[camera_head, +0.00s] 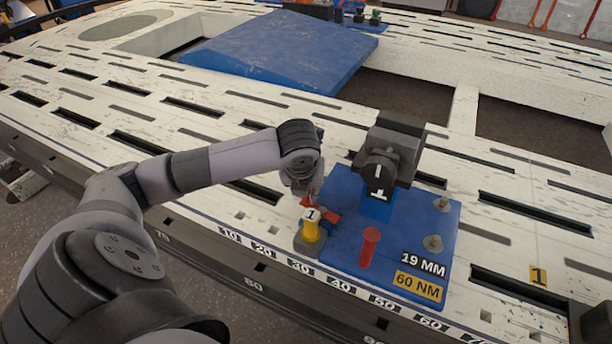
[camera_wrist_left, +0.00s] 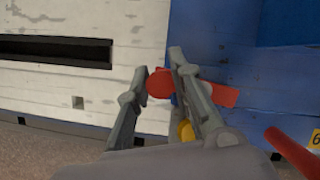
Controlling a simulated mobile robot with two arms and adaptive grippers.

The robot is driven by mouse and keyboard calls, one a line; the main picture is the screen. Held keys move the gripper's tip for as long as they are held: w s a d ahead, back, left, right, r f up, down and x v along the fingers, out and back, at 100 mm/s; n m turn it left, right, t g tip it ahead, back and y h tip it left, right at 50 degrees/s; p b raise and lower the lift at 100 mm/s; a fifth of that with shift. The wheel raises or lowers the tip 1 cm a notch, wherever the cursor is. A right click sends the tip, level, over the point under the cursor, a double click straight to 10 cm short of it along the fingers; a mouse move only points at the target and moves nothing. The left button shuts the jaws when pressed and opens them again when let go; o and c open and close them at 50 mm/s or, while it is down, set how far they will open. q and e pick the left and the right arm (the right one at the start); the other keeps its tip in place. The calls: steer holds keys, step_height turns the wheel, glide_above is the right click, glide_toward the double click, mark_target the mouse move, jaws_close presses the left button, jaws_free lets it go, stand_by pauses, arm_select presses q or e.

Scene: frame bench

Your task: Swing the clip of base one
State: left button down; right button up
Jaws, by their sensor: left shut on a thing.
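The blue base (camera_head: 335,195) lies on the pale slotted bench, with labels reading 19 MM and 60 NM. A red clip (camera_wrist_left: 222,95) is at its left edge, its rounded end between my left fingers; in the head view only a small part of the clip (camera_head: 307,201) shows. My left gripper (camera_wrist_left: 160,66) is shut on the clip; the head view shows the gripper (camera_head: 304,188) just above the yellow post (camera_head: 311,232) marked 1. The yellow post is mostly hidden in the wrist view. My right gripper is not in view.
A black device (camera_head: 399,145) with a knob marked 1 stands at the back of the base. A red peg (camera_head: 369,247) and two metal studs (camera_head: 433,243) stand on it. A blue sloped panel (camera_head: 280,50) lies behind. Bench slots and large openings surround the base.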

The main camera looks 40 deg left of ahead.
arm_select(q)
steer(key=c, duration=1.4)
jaws_free()
steer(key=v, duration=1.2)
